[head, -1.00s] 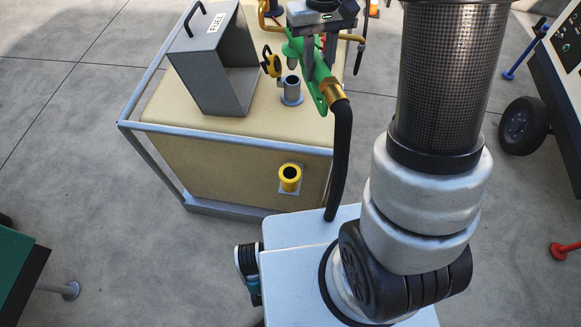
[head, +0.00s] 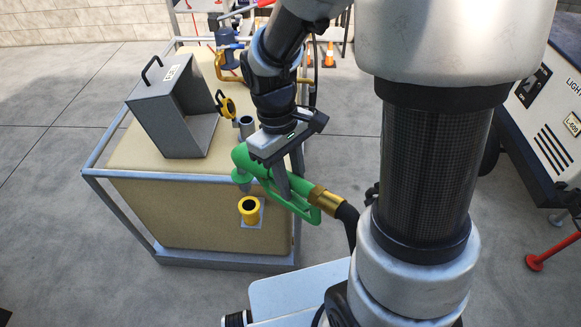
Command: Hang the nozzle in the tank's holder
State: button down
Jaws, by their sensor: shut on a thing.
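The green nozzle (head: 253,164) hangs in my gripper (head: 274,172), which is shut on it. Its brass collar (head: 325,199) and black hose (head: 348,216) run off to the lower right. Its short spout (head: 243,183) points down. The spout's tip shows just above the yellow ring-shaped holder (head: 249,210) on the front of the tan tank (head: 196,223). The nozzle appears apart from the holder, but I cannot tell the depth gap. The holder's opening looks empty.
On the tank top stand a grey box-like hood (head: 163,110), a grey filler pipe (head: 246,127) and a yellow cap (head: 227,104). A grey rail (head: 125,175) edges the tank. A white machine (head: 548,110) is at the right. Open concrete lies left.

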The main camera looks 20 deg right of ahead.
aim_at(292, 207)
jog(key=shift+s+f, duration=0.1)
jog(key=shift+s, duration=0.05)
jog(key=b+x, duration=0.4)
jog(key=shift+w+a+f, duration=0.2)
jog(key=shift+w+f, duration=0.25)
jog(key=shift+f, duration=0.05)
jog(key=shift+r, duration=0.15)
jog(key=shift+f, duration=0.4)
jog(key=shift+f+b, duration=0.3)
jog(key=shift+b, duration=0.05)
jog(key=shift+w+b+x, duration=0.1)
jog(key=shift+b+x, duration=0.4)
jog(key=shift+x, duration=0.2)
jog(key=shift+w+b+x, duration=0.15)
jog(key=shift+b+x, duration=0.35)
jog(key=shift+x, duration=0.15)
jog(key=shift+a+f, duration=0.15)
jog(key=shift+a, duration=0.05)
